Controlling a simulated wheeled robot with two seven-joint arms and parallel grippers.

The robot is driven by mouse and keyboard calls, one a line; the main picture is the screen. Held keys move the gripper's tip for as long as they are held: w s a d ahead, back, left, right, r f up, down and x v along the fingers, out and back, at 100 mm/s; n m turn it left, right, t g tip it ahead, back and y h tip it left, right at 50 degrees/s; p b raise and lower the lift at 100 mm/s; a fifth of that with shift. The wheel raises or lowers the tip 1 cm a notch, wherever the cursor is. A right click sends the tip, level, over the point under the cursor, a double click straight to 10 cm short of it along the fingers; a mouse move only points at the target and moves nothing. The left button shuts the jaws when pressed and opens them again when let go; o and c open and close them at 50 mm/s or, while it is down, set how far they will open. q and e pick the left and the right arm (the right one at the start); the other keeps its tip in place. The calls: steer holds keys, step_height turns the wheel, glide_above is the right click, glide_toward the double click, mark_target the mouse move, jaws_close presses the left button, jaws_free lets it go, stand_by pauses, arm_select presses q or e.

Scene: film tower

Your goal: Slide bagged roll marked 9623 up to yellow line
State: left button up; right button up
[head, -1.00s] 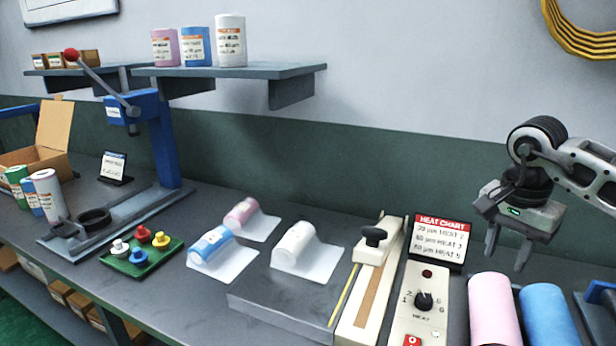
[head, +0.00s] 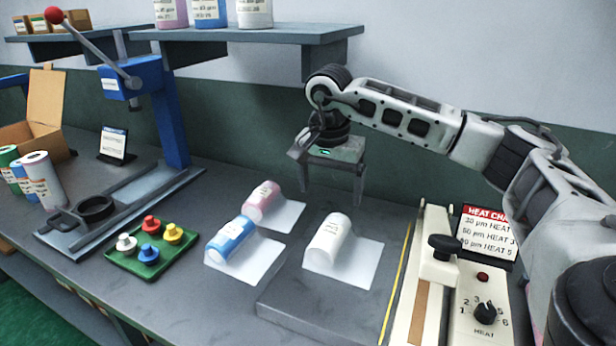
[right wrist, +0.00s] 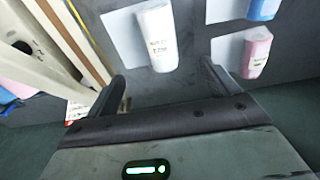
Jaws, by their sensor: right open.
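Three bagged rolls lie on clear sheets: a white roll (head: 328,238) on the raised grey plate (head: 310,305), and a blue roll (head: 231,239) and a pink roll (head: 262,200) to its left. I cannot read 9623 on any of them. The yellow line (head: 396,282) runs along the plate's right edge, apart from the white roll. My right gripper (head: 331,190) is open and empty, pointing down above and behind the white roll. In the right wrist view the white roll (right wrist: 157,38) lies beyond the open fingers (right wrist: 164,86). My left gripper is out of view.
A sealer (head: 436,262) with a black knob and a heat dial panel (head: 484,311) stand right of the line. A green tray (head: 152,250) with several coloured knobs and a blue lever press (head: 165,115) are at left. A shelf (head: 260,33) hangs above.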

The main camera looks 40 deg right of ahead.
mark_target(331, 230)
steer(key=f+b, duration=0.3)
steer(key=f, duration=0.1)
steer(key=f+b, duration=0.3)
steer(key=f, duration=0.1)
steer(key=d+f+b, duration=0.1)
steer(key=f+b, duration=0.2)
steer(key=f, duration=0.2)
steer(key=shift+w+d+f+b, duration=0.1)
steer(key=shift+w+b, duration=0.2)
steer(key=shift+b, duration=0.05)
steer(key=shift+w+d+f+b, duration=0.1)
steer(key=shift+f+b, duration=0.45)
steer(key=shift+f, duration=0.15)
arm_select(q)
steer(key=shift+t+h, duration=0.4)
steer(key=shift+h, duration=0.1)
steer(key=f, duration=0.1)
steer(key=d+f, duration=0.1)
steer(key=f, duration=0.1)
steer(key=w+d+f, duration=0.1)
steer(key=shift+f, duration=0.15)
arm_select(e)
steer(key=c, duration=1.3)
steer(key=shift+o, duration=0.2)
